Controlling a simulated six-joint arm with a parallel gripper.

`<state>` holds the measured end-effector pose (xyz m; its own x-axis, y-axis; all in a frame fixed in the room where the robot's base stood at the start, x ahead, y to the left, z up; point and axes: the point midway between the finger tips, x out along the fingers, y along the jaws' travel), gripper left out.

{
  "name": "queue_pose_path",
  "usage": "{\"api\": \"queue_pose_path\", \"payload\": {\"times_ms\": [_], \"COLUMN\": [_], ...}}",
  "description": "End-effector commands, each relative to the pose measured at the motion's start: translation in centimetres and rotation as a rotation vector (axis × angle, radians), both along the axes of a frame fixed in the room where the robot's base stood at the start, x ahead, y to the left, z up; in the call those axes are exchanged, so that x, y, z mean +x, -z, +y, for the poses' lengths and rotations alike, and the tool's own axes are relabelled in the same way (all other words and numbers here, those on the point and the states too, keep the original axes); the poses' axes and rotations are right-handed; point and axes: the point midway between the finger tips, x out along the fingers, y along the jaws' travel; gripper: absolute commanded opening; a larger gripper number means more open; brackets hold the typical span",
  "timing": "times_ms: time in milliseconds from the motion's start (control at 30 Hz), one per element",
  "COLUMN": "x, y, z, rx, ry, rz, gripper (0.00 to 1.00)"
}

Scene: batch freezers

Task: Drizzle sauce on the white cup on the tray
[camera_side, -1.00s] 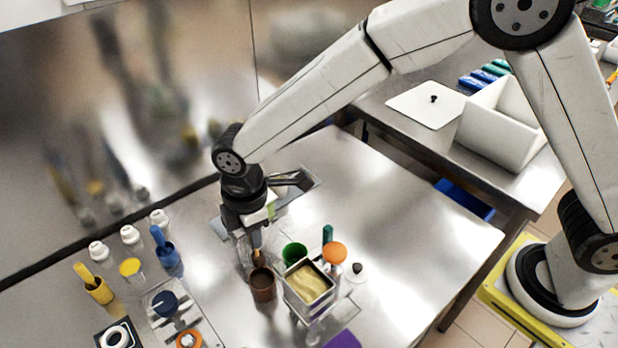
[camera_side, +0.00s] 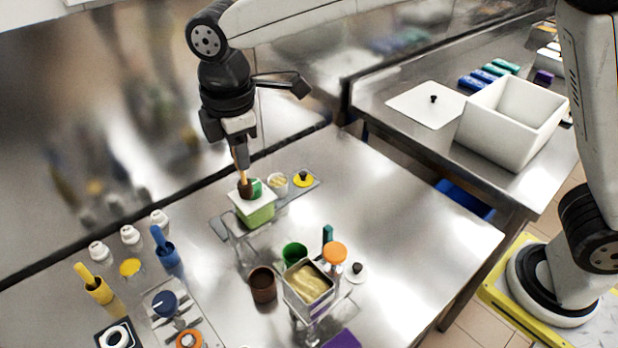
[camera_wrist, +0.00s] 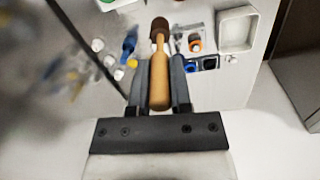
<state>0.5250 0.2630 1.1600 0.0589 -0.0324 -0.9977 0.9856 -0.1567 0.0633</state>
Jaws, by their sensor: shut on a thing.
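My gripper (camera_side: 240,150) is shut on the wooden handle of a ladle (camera_side: 243,167). The ladle hangs roughly upright, and its dark brown head is low, over or just in front of a pale green box with a white rim (camera_side: 254,212). I cannot tell whether it touches the box. The wrist view shows the ladle handle (camera_wrist: 159,80) between the jaws. The white cup (camera_side: 279,183), with pale contents, stands just right of the box on the metal tray (camera_side: 222,229). A brown pot (camera_side: 262,286) stands nearer on the table; its contents are dark.
A yellow lid with a black knob (camera_side: 303,179) lies right of the cup. A green cup (camera_side: 294,253) and a metal bin of cream-coloured stuff (camera_side: 307,284) stand near the brown pot. White-capped bottles (camera_side: 130,235) stand left. The table's right part is clear.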

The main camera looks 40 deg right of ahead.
Motion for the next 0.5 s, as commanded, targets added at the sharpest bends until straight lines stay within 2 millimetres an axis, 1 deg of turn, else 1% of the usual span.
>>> {"api": "queue_pose_path", "payload": {"times_ms": [33,167,267,367,500], "x": [0.9,3.1,5.2,7.7,11.1], "y": [0.0,0.0,0.0,0.0,0.0], "z": [-0.5,-2.0,-3.5,-5.6,-9.0], "rx": [-0.001,-0.007,-0.011,-0.019,-0.029], "ry": [0.004,0.004,0.004,0.005,0.004], "rz": [-0.004,-0.011,-0.022,-0.033,-0.048], "gripper": [0.0,0.0,0.0,0.0,0.0]}}
